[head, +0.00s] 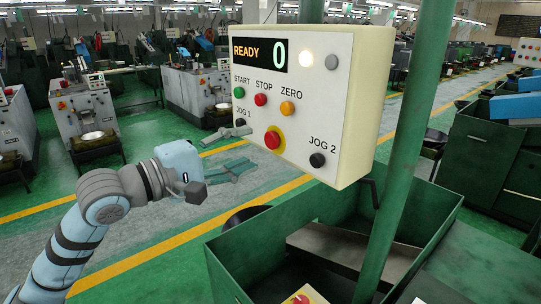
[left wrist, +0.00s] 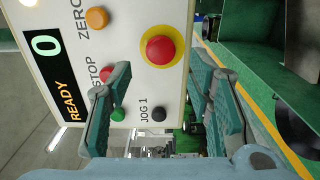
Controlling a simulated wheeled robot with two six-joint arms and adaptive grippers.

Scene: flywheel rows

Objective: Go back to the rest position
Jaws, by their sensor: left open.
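My left gripper (head: 232,152) is open and empty in the head view, just left of the control box (head: 357,110). Its two teal fingers stand apart, one above the other. In the left wrist view the open fingers (left wrist: 163,90) frame the box's panel, with the red button on a yellow ring (left wrist: 161,50) beyond them. I cannot tell the exact gap between fingertips and panel, but nothing is held. The display (head: 260,52) reads READY and 0. My right gripper is in neither view.
Rows of machines (head: 87,112) stand at the left and right. Open floor (head: 150,232) with yellow lines lies around my left arm.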

